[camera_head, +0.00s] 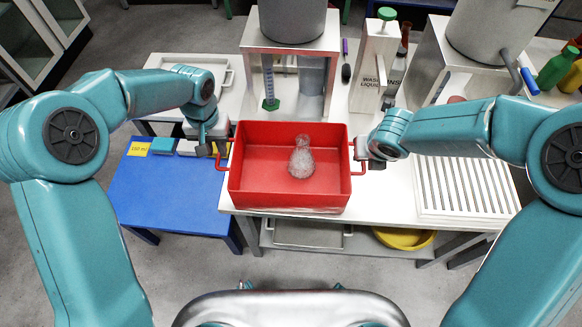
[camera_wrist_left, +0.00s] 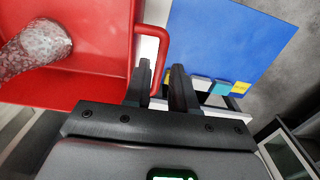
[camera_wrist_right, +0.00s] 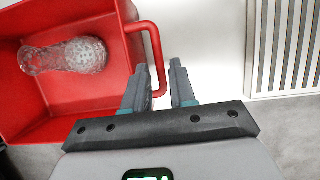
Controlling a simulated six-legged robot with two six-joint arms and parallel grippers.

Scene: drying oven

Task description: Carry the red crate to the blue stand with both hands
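The red crate (camera_head: 250,200) sits at the front edge of the white table, with a clear flask (camera_head: 302,158) standing inside it. It has a handle on each side. My left gripper (camera_head: 213,148) is at the left handle; in the left wrist view its fingers (camera_wrist_left: 162,82) are apart, with the handle (camera_wrist_left: 164,50) reaching between them. My right gripper (camera_head: 364,153) is at the right handle; in the right wrist view its fingers (camera_wrist_right: 161,80) are apart, with the handle (camera_wrist_right: 157,60) between them. The blue stand (camera_head: 168,195) is left of the table, its middle bare.
Small blocks and a yellow label (camera_head: 139,149) line the blue stand's back edge. A white slatted rack (camera_head: 465,187) lies right of the crate. Behind stand a metal apparatus (camera_head: 290,45) and a washing-liquid box (camera_head: 374,68). A yellow bowl (camera_head: 404,239) is below the table.

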